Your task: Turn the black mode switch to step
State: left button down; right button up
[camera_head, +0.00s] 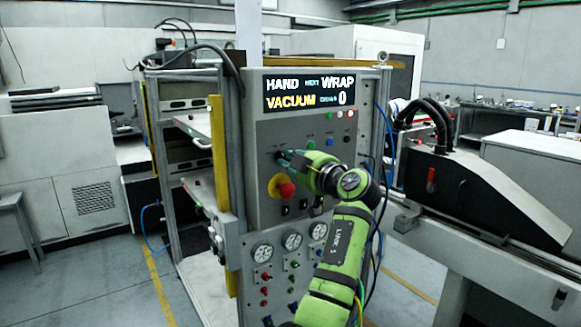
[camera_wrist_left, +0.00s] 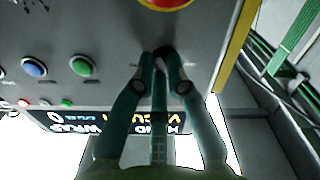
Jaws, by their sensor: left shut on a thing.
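The black mode switch (camera_wrist_left: 165,51) is a small knob on the grey control panel (camera_head: 258,205), mostly hidden behind my fingertips. My left gripper (camera_head: 284,157) reaches up to the panel, below the display. In the left wrist view my left gripper (camera_wrist_left: 161,64) has its teal fingers closed in on the knob from both sides. The switch's pointer direction and position marks cannot be read. The display (camera_head: 309,93) reads HAND, NEXT, WRAP, VACUUM and 0. My right gripper is in neither view.
A red emergency button (camera_head: 287,190) on a yellow base sits just below my left gripper. Blue (camera_wrist_left: 34,67) and green (camera_wrist_left: 82,65) buttons are beside the switch. Gauges (camera_head: 291,240) are lower down. Blue hoses hang to the right of the panel.

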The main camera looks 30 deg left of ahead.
pick_arm(q)
jog(key=m, duration=0.4)
jog(key=shift+s+f+m, duration=0.1)
jog(key=shift+m, duration=2.8)
jog(key=c, duration=1.2)
grip_release()
jog(key=shift+c, duration=0.2)
jog(key=v, duration=1.2)
jog(key=shift+s+f, duration=0.1)
jog(key=shift+f, duration=0.05)
